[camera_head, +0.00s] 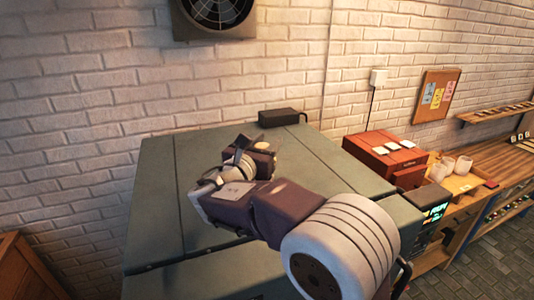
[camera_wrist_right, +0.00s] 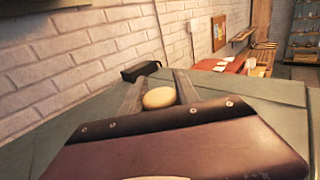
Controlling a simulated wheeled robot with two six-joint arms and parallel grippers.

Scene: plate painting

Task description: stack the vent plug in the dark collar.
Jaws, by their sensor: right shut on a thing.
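My right gripper (camera_wrist_right: 158,86) is shut on a pale, rounded thing in the right wrist view, which I take to be the vent plug (camera_wrist_right: 159,98). Only its smooth, cream-coloured top shows between the two grey fingers. In the head view my right arm reaches in from the lower right, with the gripper end over the middle of the green top (camera_head: 165,215). I cannot make out the dark collar in either view; my arm covers part of the top. My left gripper is not in view.
A black box (camera_head: 283,117) stands at the back edge of the green top, also in the wrist view (camera_wrist_right: 141,71). The left of the top is clear.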

